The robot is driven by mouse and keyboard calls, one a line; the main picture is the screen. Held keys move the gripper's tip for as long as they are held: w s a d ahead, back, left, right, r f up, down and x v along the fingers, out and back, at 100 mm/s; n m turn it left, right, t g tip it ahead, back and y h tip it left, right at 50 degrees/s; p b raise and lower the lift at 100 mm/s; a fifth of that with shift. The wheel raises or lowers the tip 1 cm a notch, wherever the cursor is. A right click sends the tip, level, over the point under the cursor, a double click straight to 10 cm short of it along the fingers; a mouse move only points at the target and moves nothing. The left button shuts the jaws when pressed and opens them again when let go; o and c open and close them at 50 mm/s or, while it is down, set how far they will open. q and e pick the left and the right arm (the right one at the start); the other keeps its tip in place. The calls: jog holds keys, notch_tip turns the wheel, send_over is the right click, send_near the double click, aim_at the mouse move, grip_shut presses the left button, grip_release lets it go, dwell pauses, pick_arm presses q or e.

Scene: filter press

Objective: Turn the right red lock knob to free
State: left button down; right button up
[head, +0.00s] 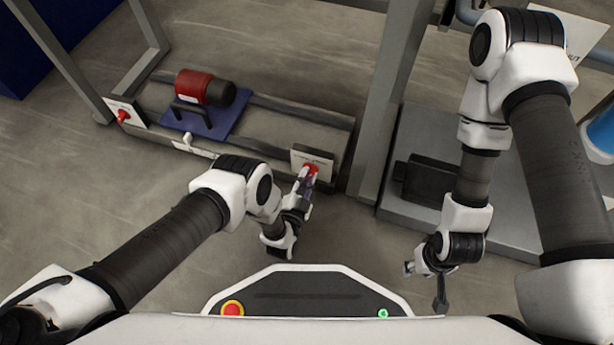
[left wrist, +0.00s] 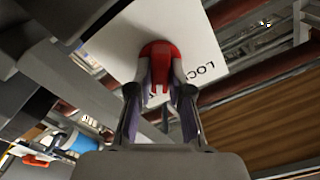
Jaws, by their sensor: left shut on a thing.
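The right red lock knob (head: 311,169) sits on a white plate (head: 299,156) at the right end of the frame's front rail. In the left wrist view the knob (left wrist: 158,60) fills the space between my left gripper's fingers, in front of the plate with part of the lettering "LOC" showing. My left gripper (head: 305,180) is shut on the knob, and its fingers hide the knob's sides. My right gripper (head: 424,285) hangs low at the right, away from the knob; its fingers look apart with nothing between them. The left red knob (head: 123,115) is on another white plate.
A red and black motor (head: 205,88) sits on a blue plate (head: 222,123) behind the front rail. A white lever (head: 188,142) is mid-rail. A grey upright post (head: 385,95) stands right of the knob. A grey platform (head: 405,205) with a dark block lies further right. Open floor lies at front left.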

pick_arm(q)
jog(key=shift+w+r, duration=0.1)
jog(key=c, duration=1.1)
grip_release()
